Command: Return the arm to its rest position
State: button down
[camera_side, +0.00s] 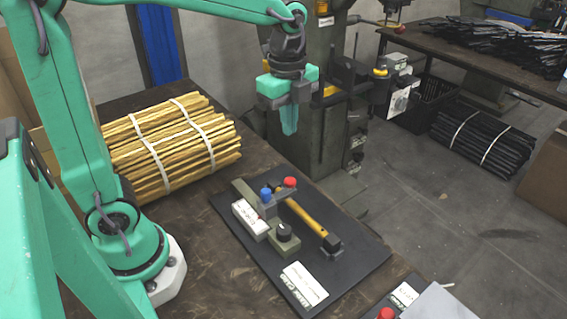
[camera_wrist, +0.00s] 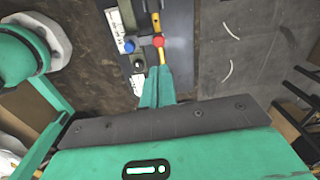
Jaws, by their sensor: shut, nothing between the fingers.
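My gripper (camera_side: 289,122) hangs from my green arm, pointing down, shut and empty. In the side view it is in the air above the far end of a black mat on the brown table. In the wrist view its green fingers (camera_wrist: 158,76) are together, just below a red knob in the picture. My arm reaches from its white base at the left across the upper part of the side view.
A black mat (camera_side: 357,262) holds a yellow-handled hammer (camera_side: 312,220), blocks with blue and red knobs, and white labels. A strapped bundle of yellow rods (camera_side: 165,150) lies on the table (camera_side: 215,270). A dark press (camera_side: 330,140) stands close behind my gripper.

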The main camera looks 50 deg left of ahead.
jog(key=s+a+n+t, duration=0.1)
jog(key=s+n+t, duration=0.1)
jog(key=s+n, duration=0.4)
jog(key=s+a+n+t, duration=0.2)
jog(key=s+n, duration=0.4)
jog(key=n, duration=0.5)
jog(key=shift+s+a+r+t, duration=0.3)
jog(key=shift+s+t, duration=0.1)
jog(key=shift+t, duration=0.2)
